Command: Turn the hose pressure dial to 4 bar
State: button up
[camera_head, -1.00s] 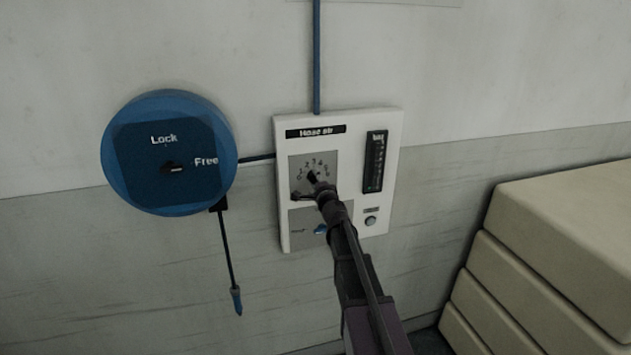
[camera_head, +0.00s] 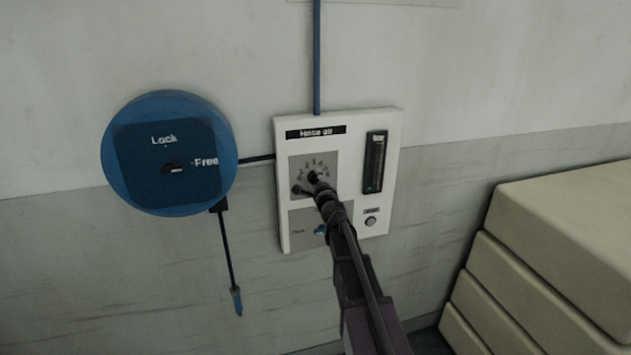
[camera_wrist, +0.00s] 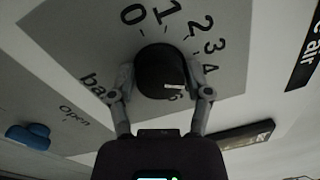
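The hose pressure dial is a black round knob (camera_wrist: 160,72) on a grey plate of the white "Hose air" panel (camera_head: 285,215). In the wrist view, 0, 1, 2, 3 and 4 run from upper left round to the right of the knob. A short white mark sits low on the knob's right side; the number it points at is unclear. My gripper (camera_wrist: 162,82) has one finger on each side of the knob and looks shut on it. In the head view my gripper (camera_head: 313,185) covers part of the dial.
A dark bar gauge (camera_head: 375,162), mostly unlit with green low down, and a round button (camera_head: 370,222) are on the panel's right. A blue lever (camera_head: 320,230) is below the dial. A blue Lock/Free reel (camera_head: 170,195) hangs left. Stacked cream blocks (camera_head: 570,215) stand right.

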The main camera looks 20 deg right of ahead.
jog(key=shift+o, duration=1.1)
jog(key=shift+n, duration=0.3)
